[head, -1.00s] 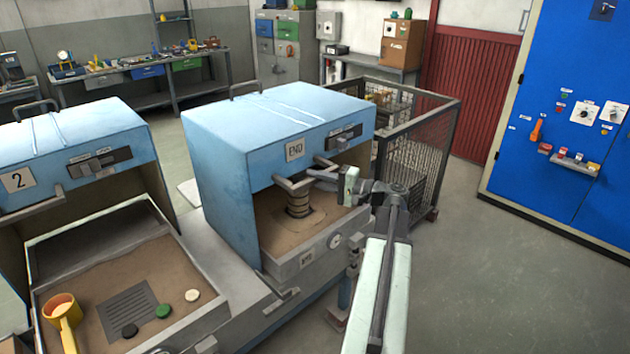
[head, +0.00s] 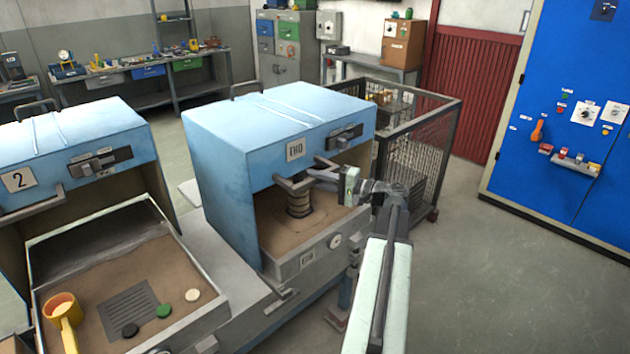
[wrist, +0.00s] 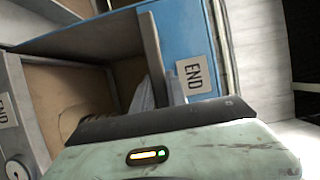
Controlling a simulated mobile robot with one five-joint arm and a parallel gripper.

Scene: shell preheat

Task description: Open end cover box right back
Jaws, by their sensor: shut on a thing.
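The blue END cover box (head: 225,160) stands in the middle of the head view, over a tray with a brown bed. Its front is open below the blue hood, and a short ringed stack (head: 299,203) stands inside. A grey handle bar (head: 291,184) runs along the hood's lower front edge. My gripper (head: 318,175) is shut on the handle, near its right end. In the wrist view the hood's END label (wrist: 195,75) and the handle (wrist: 151,52) show close up, beside my gripper's fingers (wrist: 157,93). The exact contact of the fingertips is partly hidden.
A second blue box marked 2 (head: 75,140) stands at left; its tray holds a yellow cup (head: 64,318) and several small discs. A wire-mesh cage (head: 420,150) stands right behind the END box. A blue control cabinet (head: 560,110) is far right. Floor between them is clear.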

